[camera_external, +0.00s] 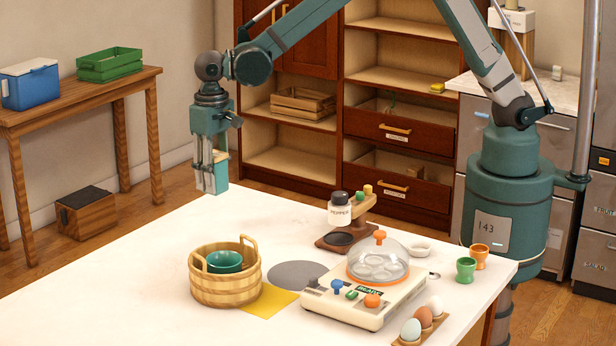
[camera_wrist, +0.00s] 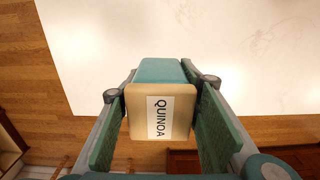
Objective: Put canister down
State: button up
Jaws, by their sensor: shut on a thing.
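A canister (camera_wrist: 158,112) with a teal body, a tan face and a white QUINOA label is between the two finger pads of my gripper (camera_wrist: 160,125) in the wrist view. My gripper is shut on it. In the external view my gripper (camera_external: 210,175) points down near the back left edge of the white table (camera_external: 130,260), above the tabletop's level. Only a small part of the canister (camera_external: 221,172) shows there, mostly hidden by the fingers. I cannot tell exactly how high it is.
The table's left part is clear. A wooden tub (camera_external: 225,285) with a green bowl (camera_external: 224,262), a yellow mat (camera_external: 268,302), a grey disc (camera_external: 298,274), an egg cooker (camera_external: 365,295), and a pepper jar (camera_external: 340,213) on a wooden stand occupy the middle and right. Shelves (camera_external: 290,163) stand behind.

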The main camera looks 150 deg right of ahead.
jog(key=shift+s+d, duration=0.25)
jog(key=shift+d, duration=0.3)
jog(key=shift+s+d, duration=0.2)
jog(key=shift+d, duration=0.35)
jog(key=shift+f, duration=3.1)
jog(key=shift+f, duration=1.85)
jog(key=shift+f, duration=0.25)
jog(key=o, duration=1)
jog(key=shift+r, duration=0.1)
